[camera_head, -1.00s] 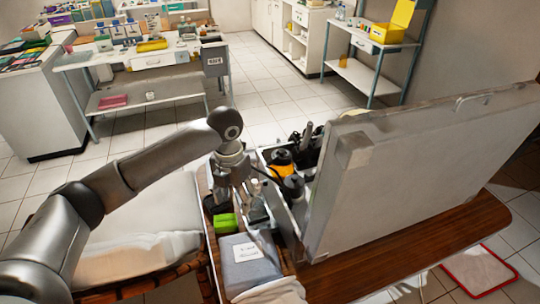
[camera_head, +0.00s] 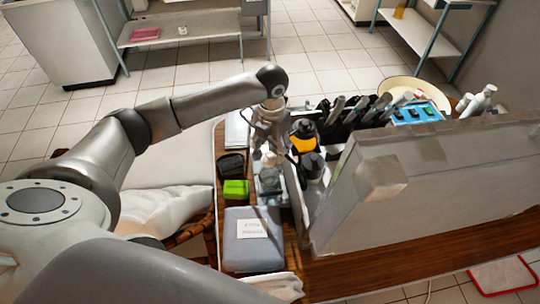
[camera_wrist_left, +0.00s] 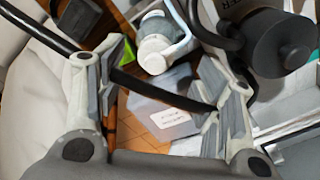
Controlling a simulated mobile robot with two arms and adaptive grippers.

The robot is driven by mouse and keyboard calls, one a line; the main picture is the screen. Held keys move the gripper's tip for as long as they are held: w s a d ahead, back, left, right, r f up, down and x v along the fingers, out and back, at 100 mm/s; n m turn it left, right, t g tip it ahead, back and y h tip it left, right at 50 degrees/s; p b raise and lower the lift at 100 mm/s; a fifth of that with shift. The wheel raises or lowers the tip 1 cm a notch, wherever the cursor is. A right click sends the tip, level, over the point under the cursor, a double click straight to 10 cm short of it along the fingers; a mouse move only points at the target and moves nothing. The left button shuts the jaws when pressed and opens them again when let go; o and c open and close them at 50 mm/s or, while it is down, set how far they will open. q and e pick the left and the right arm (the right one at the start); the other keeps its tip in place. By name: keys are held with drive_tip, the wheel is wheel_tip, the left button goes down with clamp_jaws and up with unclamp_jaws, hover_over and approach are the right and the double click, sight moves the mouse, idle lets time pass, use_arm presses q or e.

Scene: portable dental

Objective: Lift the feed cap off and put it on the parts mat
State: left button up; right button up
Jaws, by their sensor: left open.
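A clear bottle with a round white cap (camera_wrist_left: 155,42), which may be the feed cap, stands upright in the left wrist view. The bottle (camera_head: 270,182) also shows in the head view, beside the green box. My left gripper (camera_head: 266,150) is above and behind it in the head view. In the left wrist view, its fingers (camera_wrist_left: 165,92) are spread apart with nothing held between them; the white cap lies beyond the gap. I cannot make out the parts mat for certain. My right gripper is not in view.
A black knob (camera_head: 312,166) and an orange-collared black part (camera_head: 304,136) stand close right of the bottle. The open case lid (camera_head: 400,175) rises at right. A green box (camera_head: 235,190), black cup (camera_head: 231,165) and labelled grey pouch (camera_head: 253,248) crowd the left side.

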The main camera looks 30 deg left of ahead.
sight(269, 154)
use_arm(q)
drive_tip(key=f, duration=0.1)
drive_tip(key=f+p, duration=0.1)
drive_tip(key=f, duration=0.1)
drive_tip(key=shift+s+a+f, duration=0.2)
drive_tip(key=shift+f, duration=0.5)
drive_tip(key=c, duration=1)
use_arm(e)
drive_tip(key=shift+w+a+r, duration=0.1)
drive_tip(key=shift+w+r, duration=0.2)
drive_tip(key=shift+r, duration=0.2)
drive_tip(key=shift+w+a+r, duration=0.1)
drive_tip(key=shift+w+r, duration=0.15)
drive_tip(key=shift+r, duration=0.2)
